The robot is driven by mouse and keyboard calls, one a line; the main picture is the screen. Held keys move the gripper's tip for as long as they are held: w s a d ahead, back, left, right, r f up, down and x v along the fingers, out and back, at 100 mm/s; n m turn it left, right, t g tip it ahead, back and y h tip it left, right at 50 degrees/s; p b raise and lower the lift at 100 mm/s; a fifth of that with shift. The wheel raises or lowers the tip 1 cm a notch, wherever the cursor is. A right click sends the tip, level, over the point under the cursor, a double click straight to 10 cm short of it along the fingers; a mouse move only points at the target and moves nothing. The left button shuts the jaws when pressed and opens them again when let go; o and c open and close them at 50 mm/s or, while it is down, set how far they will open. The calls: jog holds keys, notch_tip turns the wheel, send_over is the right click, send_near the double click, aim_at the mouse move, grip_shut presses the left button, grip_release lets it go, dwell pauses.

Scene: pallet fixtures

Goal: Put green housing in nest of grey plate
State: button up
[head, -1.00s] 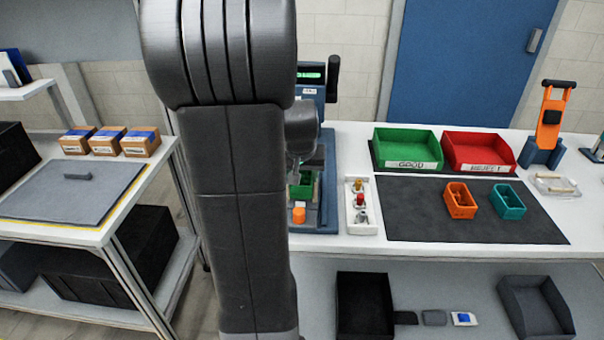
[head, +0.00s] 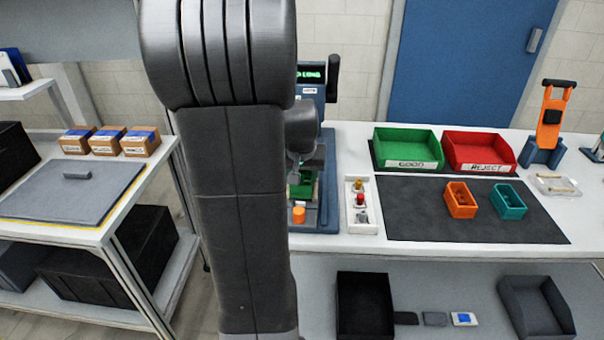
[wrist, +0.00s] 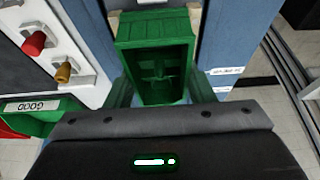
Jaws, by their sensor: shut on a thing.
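The green housing (wrist: 157,70) is an open-topped box. It is between the two fingers of my gripper (wrist: 161,92) in the wrist view, and the gripper is shut on it. In the head view, the housing (head: 302,184) shows partly beside my arm, low over or in the blue station; whether it touches the surface below is unclear. My arm hides most of the gripper there. A flat grey plate (head: 110,188) lies on the left cart with a small grey block on it; I cannot make out a nest in it.
The blue station (head: 329,190) has a lit display and an orange cylinder (head: 298,214). A button panel (head: 361,218) stands beside it. Orange (head: 461,211) and teal housings (head: 509,212) stand on a dark mat (head: 420,222). Green (head: 407,140) and red bins (head: 479,142) are behind.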

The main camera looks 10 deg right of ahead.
jog(key=shift+f+b, duration=0.35)
jog(key=shift+f, duration=0.1)
jog(key=o, duration=1.1)
jog(key=v, duration=1.3)
jog(key=shift+s+a+r, duration=0.1)
jog(key=shift+s+r, duration=0.1)
jog(key=shift+r, duration=0.1)
jog(key=x, duration=1.4)
jog(key=shift+r, duration=0.3)
